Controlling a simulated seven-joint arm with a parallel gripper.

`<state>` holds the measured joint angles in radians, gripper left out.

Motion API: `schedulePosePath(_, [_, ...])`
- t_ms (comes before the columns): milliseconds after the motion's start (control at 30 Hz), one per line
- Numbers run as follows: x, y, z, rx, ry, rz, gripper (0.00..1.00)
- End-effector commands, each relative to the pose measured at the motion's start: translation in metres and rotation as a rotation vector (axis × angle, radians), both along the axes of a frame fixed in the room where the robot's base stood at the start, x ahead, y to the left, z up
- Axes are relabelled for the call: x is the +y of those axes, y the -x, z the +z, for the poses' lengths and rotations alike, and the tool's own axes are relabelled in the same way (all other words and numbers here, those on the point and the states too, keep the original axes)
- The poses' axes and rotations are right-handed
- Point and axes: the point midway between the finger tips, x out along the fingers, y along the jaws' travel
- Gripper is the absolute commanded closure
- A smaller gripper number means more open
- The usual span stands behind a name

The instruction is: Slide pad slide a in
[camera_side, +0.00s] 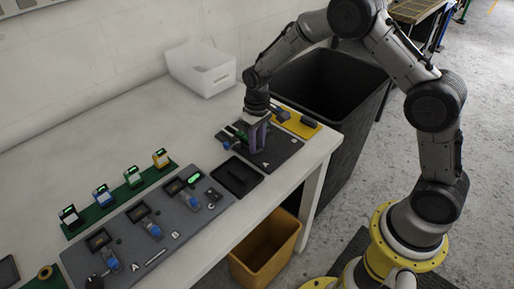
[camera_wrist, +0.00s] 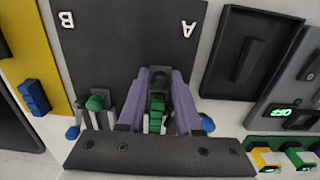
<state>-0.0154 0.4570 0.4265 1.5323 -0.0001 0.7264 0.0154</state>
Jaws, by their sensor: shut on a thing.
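A dark board (camera_side: 285,150) lies near the table's right end. The board also shows in the wrist view (camera_wrist: 135,40), with white letters A and B upside down. My gripper (camera_side: 258,140) is down at this board. In the wrist view, my gripper's purple fingers (camera_wrist: 158,100) are closed on a dark and green piece (camera_wrist: 157,116), on the letter A side; this looks like pad slide a. The fingers hide its sides, and I cannot tell how far in it sits. A second green-topped part (camera_wrist: 95,103) stands on the B side, apart from the fingers.
A grey panel (camera_side: 150,235) with blue parts and a green strip (camera_side: 120,195) with several small devices lie further left. A yellow plate (camera_side: 300,122) is behind the board. A white bin (camera_side: 205,72) stands at the back.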

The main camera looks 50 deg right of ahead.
Motion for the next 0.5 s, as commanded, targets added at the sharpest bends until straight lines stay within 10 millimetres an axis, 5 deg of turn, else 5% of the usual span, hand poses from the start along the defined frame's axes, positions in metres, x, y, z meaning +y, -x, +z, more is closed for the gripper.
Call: schedulePosePath(500, [0.0,-0.03,0.001,-0.005,0.0,0.0,1.0])
